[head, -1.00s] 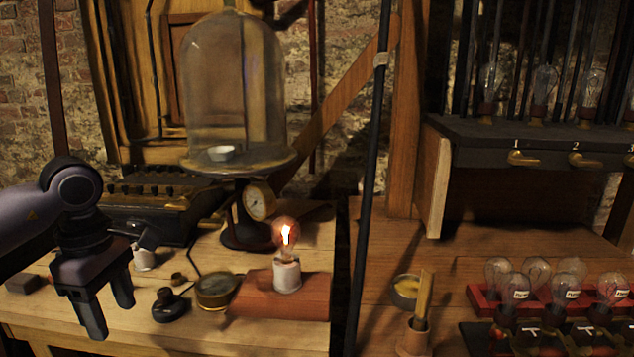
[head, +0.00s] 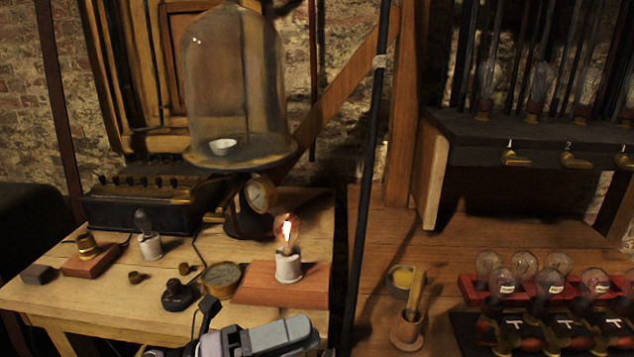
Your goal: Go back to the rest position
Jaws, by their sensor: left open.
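My left gripper (head: 300,334) is low in the head view, at the bottom edge left of centre. Its jaws are open, point to the right and hold nothing that I can see; part of it is cut off by the frame. It is in front of the left wooden table (head: 60,297). My right gripper is not in view.
A lit bulb (head: 287,231) stands on a reddish wooden block (head: 258,283). Behind it are a glass bell jar (head: 235,85) and a black box (head: 140,205). Several bulbs (head: 524,264) stand at right.

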